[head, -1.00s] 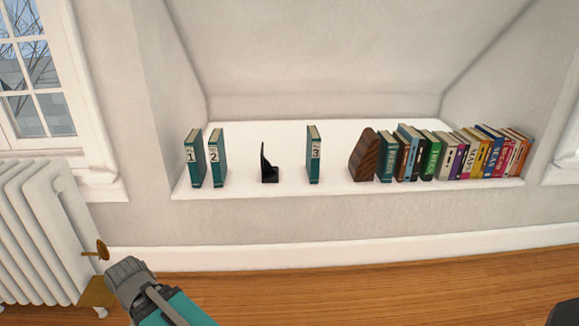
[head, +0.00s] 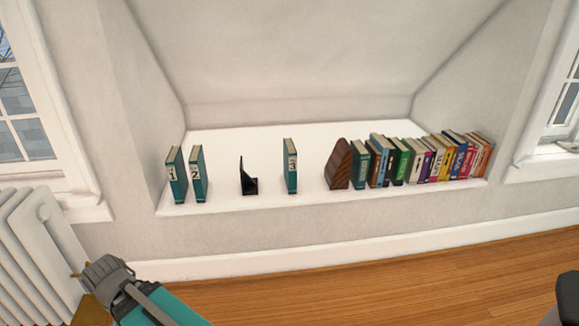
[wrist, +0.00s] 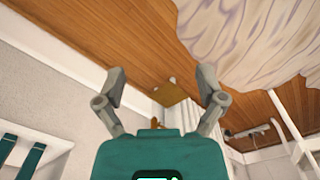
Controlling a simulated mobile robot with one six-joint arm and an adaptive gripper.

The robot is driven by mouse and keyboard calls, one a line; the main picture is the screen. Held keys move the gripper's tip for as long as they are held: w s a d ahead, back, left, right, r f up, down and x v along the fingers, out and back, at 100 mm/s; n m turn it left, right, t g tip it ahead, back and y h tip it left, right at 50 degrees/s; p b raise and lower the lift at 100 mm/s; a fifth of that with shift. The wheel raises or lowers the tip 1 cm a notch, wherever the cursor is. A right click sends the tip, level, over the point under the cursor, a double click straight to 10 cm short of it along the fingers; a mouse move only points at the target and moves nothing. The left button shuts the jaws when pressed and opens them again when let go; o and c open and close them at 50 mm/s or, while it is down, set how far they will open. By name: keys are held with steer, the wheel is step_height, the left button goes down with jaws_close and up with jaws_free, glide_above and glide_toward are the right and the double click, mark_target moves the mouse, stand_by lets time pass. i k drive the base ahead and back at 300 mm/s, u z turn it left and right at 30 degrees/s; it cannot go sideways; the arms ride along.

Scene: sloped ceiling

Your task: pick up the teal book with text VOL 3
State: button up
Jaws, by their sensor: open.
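The teal VOL 3 book (head: 291,170) stands upright and alone on the white ledge (head: 222,200) in the head view, its spine label facing me. A black bookend (head: 248,180) stands to its left and a brown wooden bookend (head: 340,165) to its right, both apart from it. Two similar teal books, labelled 1 (head: 176,177) and 2 (head: 198,176), stand at the ledge's left end. My gripper (wrist: 161,76) is open and empty in the wrist view, fingers spread. It is well away from the VOL 3 book, which I cannot identify in the wrist view.
A row of several coloured books (head: 425,160) fills the ledge's right side. Sloped walls and ceiling close in the recess. A white radiator (head: 30,250) stands at the lower left. The ledge is clear on both sides of the VOL 3 book.

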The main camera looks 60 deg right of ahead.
mark_target(290, 152)
steer(key=z, duration=1.8)
